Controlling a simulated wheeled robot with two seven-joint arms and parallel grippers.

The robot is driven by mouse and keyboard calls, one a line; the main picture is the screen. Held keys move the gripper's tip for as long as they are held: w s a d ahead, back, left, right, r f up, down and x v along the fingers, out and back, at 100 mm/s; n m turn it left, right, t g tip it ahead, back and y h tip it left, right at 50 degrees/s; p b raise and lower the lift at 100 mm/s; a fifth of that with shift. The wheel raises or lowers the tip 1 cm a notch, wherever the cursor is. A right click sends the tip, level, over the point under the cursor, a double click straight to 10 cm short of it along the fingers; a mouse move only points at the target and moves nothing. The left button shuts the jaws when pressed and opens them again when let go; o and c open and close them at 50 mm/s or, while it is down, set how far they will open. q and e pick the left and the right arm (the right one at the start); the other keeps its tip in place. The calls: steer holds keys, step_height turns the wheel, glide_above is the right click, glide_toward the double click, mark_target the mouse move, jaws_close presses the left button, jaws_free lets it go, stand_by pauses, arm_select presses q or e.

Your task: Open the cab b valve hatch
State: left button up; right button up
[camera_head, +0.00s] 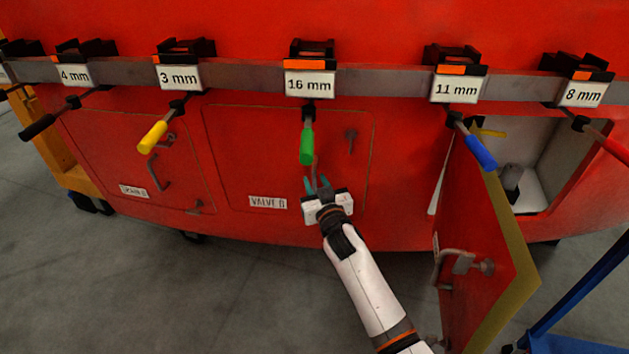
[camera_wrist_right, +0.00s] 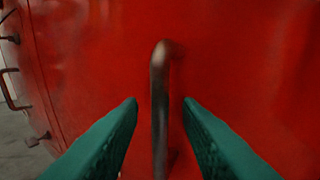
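The valve hatch (camera_head: 245,160) is a red panel labelled "VALVE B" in the middle of the red nosecone, and it looks shut. Its thin metal handle (camera_head: 316,168) stands upright near my right gripper; the handle also shows in the right wrist view (camera_wrist_right: 160,105). A small latch (camera_head: 351,138) sits on the hatch's right side. My right gripper (camera_head: 319,187) has teal fingers and is open. In the right wrist view its fingers (camera_wrist_right: 160,105) stand apart on either side of the handle, with gaps visible on both sides. My left gripper is not in view.
A grey rail holds tools with size labels; a green-handled tool (camera_head: 307,144) hangs just above my right gripper. On the right, another hatch door (camera_head: 487,250) stands open beside a white compartment (camera_head: 540,190). A closed hatch (camera_head: 135,160) is on the left.

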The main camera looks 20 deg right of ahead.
steer(key=shift+w, duration=0.8)
steer(key=shift+c, duration=0.5)
jaws_close()
steer(key=shift+s, duration=0.1)
